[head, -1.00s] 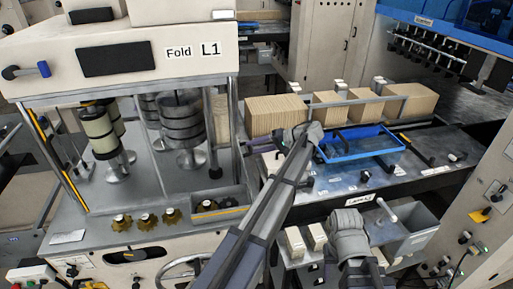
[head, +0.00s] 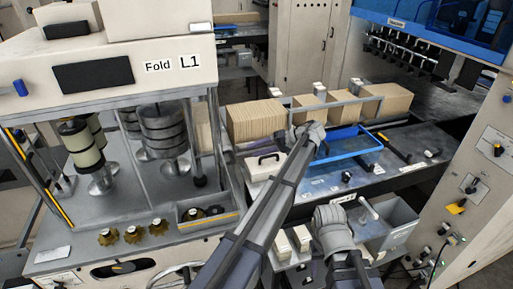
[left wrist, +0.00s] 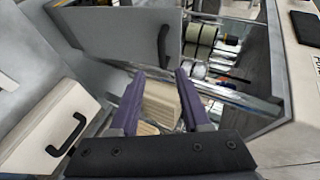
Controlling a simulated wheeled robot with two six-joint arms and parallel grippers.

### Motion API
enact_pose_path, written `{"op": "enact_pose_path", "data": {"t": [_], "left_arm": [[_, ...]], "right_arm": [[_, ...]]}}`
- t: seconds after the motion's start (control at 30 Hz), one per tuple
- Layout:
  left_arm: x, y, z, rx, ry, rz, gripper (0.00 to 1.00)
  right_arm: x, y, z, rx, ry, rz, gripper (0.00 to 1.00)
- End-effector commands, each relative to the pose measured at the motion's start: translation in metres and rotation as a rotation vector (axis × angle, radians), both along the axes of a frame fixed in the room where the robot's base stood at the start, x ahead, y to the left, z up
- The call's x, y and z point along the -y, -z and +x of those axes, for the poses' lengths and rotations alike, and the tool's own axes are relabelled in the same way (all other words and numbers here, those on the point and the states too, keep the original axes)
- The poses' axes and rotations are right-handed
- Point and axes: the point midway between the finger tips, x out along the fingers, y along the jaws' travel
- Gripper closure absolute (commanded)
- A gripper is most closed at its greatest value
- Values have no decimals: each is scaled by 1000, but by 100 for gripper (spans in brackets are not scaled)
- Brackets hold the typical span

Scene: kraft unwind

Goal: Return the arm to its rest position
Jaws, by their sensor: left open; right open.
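My left arm rises from the bottom middle of the head view and reaches over the machine bench. Its wrist is in front of the stacked tan blanks, and its purple fingers (head: 238,156) are only partly visible there. In the left wrist view the left gripper (left wrist: 158,76) is open, with its two purple fingers apart and nothing held between them. Tan stacked material (left wrist: 160,105) shows beyond and below the gap.
A white box with a black handle (head: 262,170) stands close by the left wrist. A blue tray (head: 345,150) lies to its right and tan stacks (head: 258,120) behind. The Fold L1 machine (head: 130,75) stands left. A grey bin (head: 392,225) is right of the right arm.

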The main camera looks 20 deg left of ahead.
Motion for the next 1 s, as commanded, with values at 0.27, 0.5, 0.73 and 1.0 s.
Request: {"op": "enact_pose_path", "data": {"t": [0.27,0.5,0.73,1.0], "left_arm": [[-17,54,-94,-66,82,-310,53],[9,110,-198,-63,229,-761,53],[46,124,-261,8,329,-1041,53],[83,169,-277,-20,404,-1111,53]], "right_arm": [[0,0,0,0,0,0,50],[0,0,0,0,0,0,50],[0,0,0,0,0,0,50],[0,44,0,1,-2,-1,50]]}}
